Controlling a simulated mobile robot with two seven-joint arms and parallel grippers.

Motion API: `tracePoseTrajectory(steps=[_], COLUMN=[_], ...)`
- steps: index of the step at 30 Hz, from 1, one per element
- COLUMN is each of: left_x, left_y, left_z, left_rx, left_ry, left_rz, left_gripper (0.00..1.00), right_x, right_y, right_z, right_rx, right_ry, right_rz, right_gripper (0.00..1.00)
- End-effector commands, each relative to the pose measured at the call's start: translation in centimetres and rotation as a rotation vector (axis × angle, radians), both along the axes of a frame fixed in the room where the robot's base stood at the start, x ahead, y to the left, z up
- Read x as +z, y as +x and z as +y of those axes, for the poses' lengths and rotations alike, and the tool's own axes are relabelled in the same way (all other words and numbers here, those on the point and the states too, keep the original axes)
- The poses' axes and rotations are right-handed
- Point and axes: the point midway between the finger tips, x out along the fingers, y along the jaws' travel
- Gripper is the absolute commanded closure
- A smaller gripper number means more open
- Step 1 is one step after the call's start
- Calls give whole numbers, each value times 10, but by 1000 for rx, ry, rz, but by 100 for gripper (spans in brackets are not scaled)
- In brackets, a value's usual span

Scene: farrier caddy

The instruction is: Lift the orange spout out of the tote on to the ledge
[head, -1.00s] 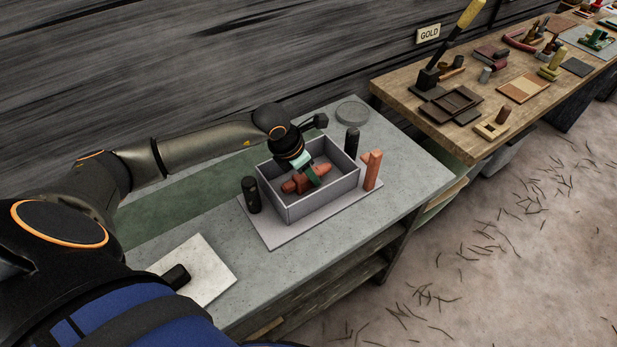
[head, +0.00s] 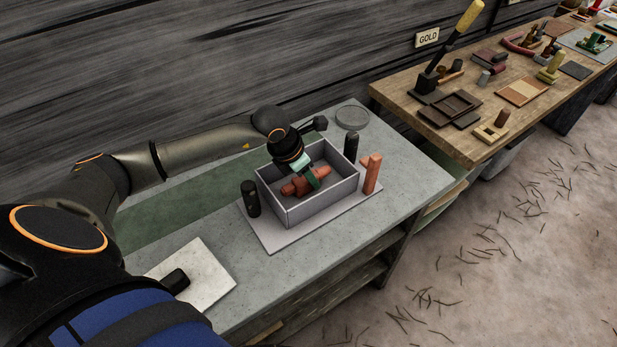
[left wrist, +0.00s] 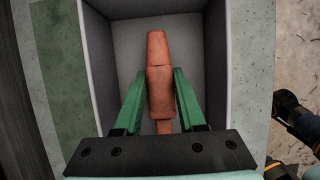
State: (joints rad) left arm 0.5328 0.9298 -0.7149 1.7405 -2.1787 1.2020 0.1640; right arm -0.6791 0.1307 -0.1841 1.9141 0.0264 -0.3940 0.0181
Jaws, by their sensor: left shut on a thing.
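The orange spout (head: 302,184) lies along the inside of the grey tote (head: 322,208). In the left wrist view the spout (left wrist: 159,82) is a stepped orange piece with a narrower end pointing up the picture. My left gripper (head: 311,176) reaches down into the tote. Its green fingers (left wrist: 158,98) stand on both sides of the spout, shut on its thicker middle part. Whether the spout touches the tote floor is hard to tell. I cannot tell which surface is the ledge.
The tote stands on a pale slab (head: 276,240) on the grey bench. A dark cylinder (head: 250,198), another dark post (head: 351,146) and an upright orange piece (head: 372,174) stand close around it. A clear round dish (head: 352,116) lies behind. A cluttered wooden table (head: 420,112) is to the right.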

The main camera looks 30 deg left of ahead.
Motion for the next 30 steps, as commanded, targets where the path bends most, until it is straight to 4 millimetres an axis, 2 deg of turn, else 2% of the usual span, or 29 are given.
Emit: tracePoseTrajectory(steps=[7, 11, 16, 24, 30], left_x=[32, 52, 90, 111, 123], left_y=[0, -20, -51, -102, -124], left_z=[0, -6, -18, -37, -45], left_rx=[-2, -4, -5, -3, -1], left_ry=[2, 4, 5, 2, 1], left_rz=[-6, -6, -7, -4, -4], left_gripper=[100, 100, 100, 100, 100], right_x=[-2, -5, -10, -22, -25], right_y=[0, 0, 0, 0, 0], right_z=[0, 0, 0, 0, 0], right_rx=[0, 0, 1, 1, 1], right_ry=[0, 0, -1, -1, -1], right_rz=[0, 0, 0, 0, 0], right_gripper=[100, 100, 100, 100, 100])
